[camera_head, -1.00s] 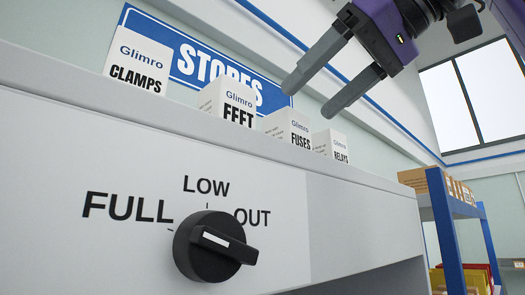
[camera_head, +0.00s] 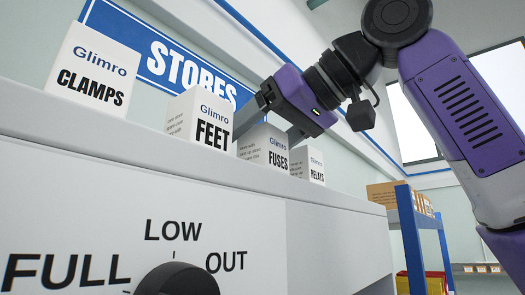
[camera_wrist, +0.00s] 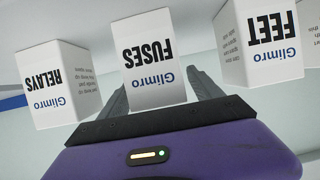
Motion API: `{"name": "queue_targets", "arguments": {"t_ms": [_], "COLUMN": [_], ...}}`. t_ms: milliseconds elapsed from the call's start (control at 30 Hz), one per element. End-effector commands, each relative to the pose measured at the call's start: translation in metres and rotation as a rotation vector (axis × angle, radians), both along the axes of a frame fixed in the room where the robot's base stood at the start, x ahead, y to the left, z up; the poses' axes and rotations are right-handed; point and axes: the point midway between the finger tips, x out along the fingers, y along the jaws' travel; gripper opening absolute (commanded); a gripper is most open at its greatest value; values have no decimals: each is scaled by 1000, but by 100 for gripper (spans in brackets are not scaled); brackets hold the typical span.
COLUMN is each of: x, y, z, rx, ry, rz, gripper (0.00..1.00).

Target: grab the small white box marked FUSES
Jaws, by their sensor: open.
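The small white FUSES box (camera_head: 263,149) stands on the long pale ledge (camera_head: 190,158), between the FEET box (camera_head: 201,120) and the RELAYS box (camera_head: 308,165). My gripper (camera_head: 265,132) is open, with its grey fingers reaching down at either side of the FUSES box's upper part. In the wrist view the FUSES box (camera_wrist: 153,58) appears upside down between my two fingers (camera_wrist: 160,93). Part of the fingers is hidden behind it there. I cannot tell whether a finger touches the box.
The CLAMPS box (camera_head: 93,73) stands farther left on the ledge. The FEET box is close to my left finger, and the RELAYS box is close on the right. A blue STORES sign (camera_head: 160,52) is on the wall behind. A dial (camera_head: 178,281) is below, and a blue shelf rack (camera_head: 410,235) stands at right.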

Motion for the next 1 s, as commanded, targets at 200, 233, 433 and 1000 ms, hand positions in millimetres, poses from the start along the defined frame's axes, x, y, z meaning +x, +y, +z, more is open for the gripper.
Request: {"name": "queue_targets", "arguments": {"t_ms": [200, 233, 433, 1000], "x": [1, 1, 1, 1], "y": [1, 1, 1, 1], "z": [-1, -1, -1, 8], "rx": [0, 0, 0, 1], "ry": [0, 0, 0, -1], "rz": [0, 0, 0, 0], "gripper": [75, 75, 35, 2]}}
